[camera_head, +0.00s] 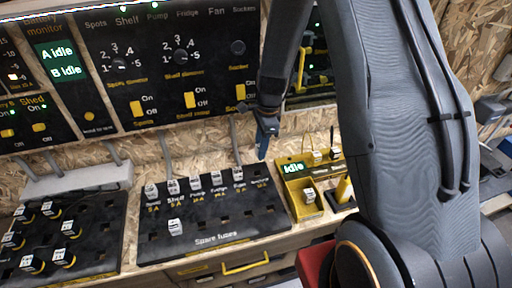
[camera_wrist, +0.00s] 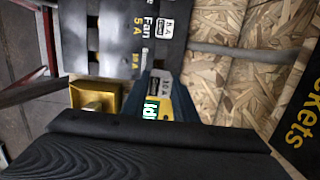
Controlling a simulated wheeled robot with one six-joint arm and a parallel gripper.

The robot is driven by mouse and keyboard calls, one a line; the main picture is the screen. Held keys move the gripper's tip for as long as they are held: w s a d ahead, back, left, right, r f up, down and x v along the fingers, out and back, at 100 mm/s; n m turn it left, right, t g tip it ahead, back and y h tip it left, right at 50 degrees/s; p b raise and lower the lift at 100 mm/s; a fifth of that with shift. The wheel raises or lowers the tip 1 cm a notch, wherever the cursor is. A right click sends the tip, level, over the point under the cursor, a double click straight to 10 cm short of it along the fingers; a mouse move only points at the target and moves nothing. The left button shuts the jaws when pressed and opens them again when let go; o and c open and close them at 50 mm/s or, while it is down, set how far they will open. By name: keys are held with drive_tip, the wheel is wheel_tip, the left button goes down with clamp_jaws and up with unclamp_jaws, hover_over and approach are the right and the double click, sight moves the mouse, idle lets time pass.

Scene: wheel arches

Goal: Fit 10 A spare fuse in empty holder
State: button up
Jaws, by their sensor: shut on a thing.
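My gripper (camera_head: 265,140) hangs in front of the wall panel, above the right end of the black fuse board (camera_head: 215,222). In the wrist view my gripper (camera_wrist: 166,90) has its blue fingers on either side of a white-topped fuse marked 10 A (camera_wrist: 160,80), and is shut on it. The head view does not show this fuse clearly. Several white fuses (camera_head: 195,184) stand along the back row of the board. The right end of that row, past the Fan fuse (camera_head: 238,174), shows no white fuse. One fuse (camera_head: 176,228) sits in the Spare fuses area.
A yellow tester (camera_head: 297,184) reading Idle stands right of the board, with a white-topped piece (camera_head: 309,195) on it. Another black board (camera_head: 75,232) holds several fuses at left. Grey cables run from the switch panel (camera_head: 165,60) down behind the board.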

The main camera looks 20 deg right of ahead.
drive_tip(key=shift+a+f+b, duration=0.45)
drive_tip(key=shift+f+b, duration=0.05)
drive_tip(key=shift+f, duration=0.25)
wheel_tip(320, 180, down, 4)
drive_tip(key=b, duration=0.3)
drive_tip(key=shift+r, duration=0.2)
drive_tip(key=shift+f, duration=0.6)
drive_tip(key=shift+f+b, duration=0.35)
drive_tip(key=shift+f, duration=1.2)
drive_tip(key=o, duration=1.6)
drive_tip(key=shift+r+p, duration=3.5)
drive_tip(key=shift+r, duration=1)
drive_tip(key=shift+r, duration=0.1)
